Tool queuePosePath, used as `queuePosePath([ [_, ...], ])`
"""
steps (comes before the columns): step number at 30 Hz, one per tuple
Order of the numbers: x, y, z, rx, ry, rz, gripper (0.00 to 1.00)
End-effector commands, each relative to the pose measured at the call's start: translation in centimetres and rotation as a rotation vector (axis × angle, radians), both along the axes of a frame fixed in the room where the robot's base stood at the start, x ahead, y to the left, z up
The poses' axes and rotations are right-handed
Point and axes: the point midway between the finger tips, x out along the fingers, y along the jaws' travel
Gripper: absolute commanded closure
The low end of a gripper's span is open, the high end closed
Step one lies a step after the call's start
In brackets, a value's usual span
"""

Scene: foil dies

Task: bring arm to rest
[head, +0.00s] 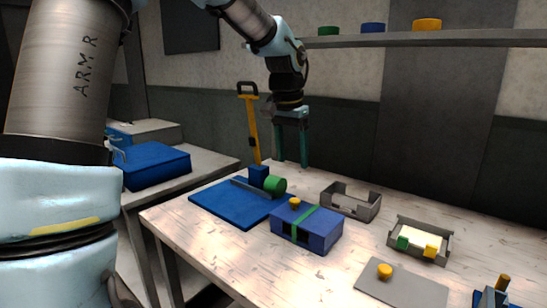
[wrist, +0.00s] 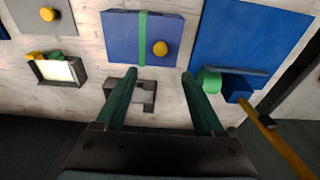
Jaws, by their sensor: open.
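My gripper (head: 291,150) hangs above the far edge of the wooden table (head: 205,245), with its green fingers pointing down. In the wrist view its two fingers (wrist: 160,88) are apart, with nothing held between them. Below them a grey open tray (head: 351,200) stands on the table; it also shows in the wrist view (wrist: 148,97), partly hidden behind a finger. My gripper is clear of the things on the table.
A blue box (head: 322,238) with a green band and yellow knob stands mid-table. A blue mat (head: 215,207) with a green cylinder (head: 275,186) lies left. Another tray (head: 419,259) and a grey plate (head: 400,291) are right. A shelf (head: 470,38) runs behind.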

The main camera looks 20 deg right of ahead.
Motion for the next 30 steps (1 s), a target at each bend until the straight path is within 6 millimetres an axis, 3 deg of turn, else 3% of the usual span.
queuePosePath([
  [5, 0.1, 0.9, -0.5, 0.005, 0.001, 0.021, 0.3],
  [8, 0.5, 4.1, -2.0, 0.018, 0.002, 0.094, 0.3],
  [14, -0.3, 16.2, -7.0, 0.037, 0.007, 0.395, 0.3],
  [18, -3.1, 24.2, -9.9, 0.028, 0.009, 0.622, 0.3],
  [21, -5.4, 28.2, -11.4, 0.018, 0.011, 0.757, 0.3],
  [25, -7.6, 31.0, -12.5, 0.006, 0.012, 0.864, 0.3],
  [30, -8.3, 31.6, -12.8, 0.001, 0.011, 0.894, 0.3],
])
